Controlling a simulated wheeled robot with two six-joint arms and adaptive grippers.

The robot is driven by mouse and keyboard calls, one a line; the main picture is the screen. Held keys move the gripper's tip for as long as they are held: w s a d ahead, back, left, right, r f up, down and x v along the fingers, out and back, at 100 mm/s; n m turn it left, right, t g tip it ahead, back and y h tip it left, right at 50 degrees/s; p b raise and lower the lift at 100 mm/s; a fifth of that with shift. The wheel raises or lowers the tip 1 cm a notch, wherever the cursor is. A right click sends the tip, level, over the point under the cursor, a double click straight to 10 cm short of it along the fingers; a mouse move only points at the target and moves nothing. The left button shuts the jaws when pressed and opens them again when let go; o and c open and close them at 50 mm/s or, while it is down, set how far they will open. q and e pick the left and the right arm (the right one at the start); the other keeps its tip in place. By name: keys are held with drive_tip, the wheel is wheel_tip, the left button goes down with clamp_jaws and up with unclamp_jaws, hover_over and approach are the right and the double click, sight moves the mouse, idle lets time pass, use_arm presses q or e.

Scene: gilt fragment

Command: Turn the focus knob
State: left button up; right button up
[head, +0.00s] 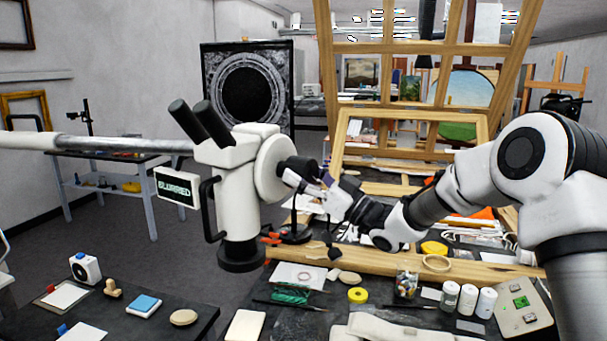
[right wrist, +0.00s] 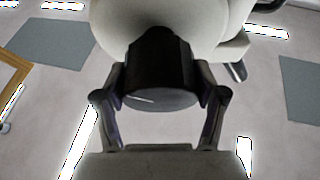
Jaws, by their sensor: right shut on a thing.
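A white microscope (head: 238,195) with two black eyepieces (head: 200,122) stands in the middle of the head view on a round black foot, joined to a boom coming in from the left. A small screen (head: 175,188) on its left side reads "BLURRED". The black focus knob (head: 300,166) sticks out from the right of its round white housing. My right gripper (head: 297,178) reaches it from the right. In the right wrist view the knob (right wrist: 160,72) sits between the two fingers, one against each side, so the gripper is shut on it. My left gripper is not in view.
A workbench (head: 390,312) below my right arm carries bottles (head: 468,298), yellow tape (head: 357,295) and a wooden bar (head: 400,262). A dark side table (head: 150,325) with small items is at lower left. A wooden easel frame (head: 345,140) rises behind the arm.

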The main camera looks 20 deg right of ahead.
drive_tip(key=shift+a+f+m+h, duration=0.1)
drive_tip(key=shift+f+m+h, duration=0.25)
drive_tip(key=shift+m, duration=0.35)
drive_tip(key=shift+r+m+t+h, duration=0.1)
drive_tip(key=shift+m+t+h, duration=0.3)
drive_tip(key=shift+m+h, duration=0.95)
drive_tip(key=shift+r+m+t+h, duration=0.1)
drive_tip(key=shift+m+t+h, duration=0.3)
drive_tip(key=shift+m, duration=1.75)
drive_tip(key=o, duration=1.1)
drive_tip(key=shift+c, duration=0.2)
drive_tip(key=shift+o, duration=0.4)
drive_tip(key=shift+w+f, duration=0.1)
drive_tip(key=shift+w, duration=0.1)
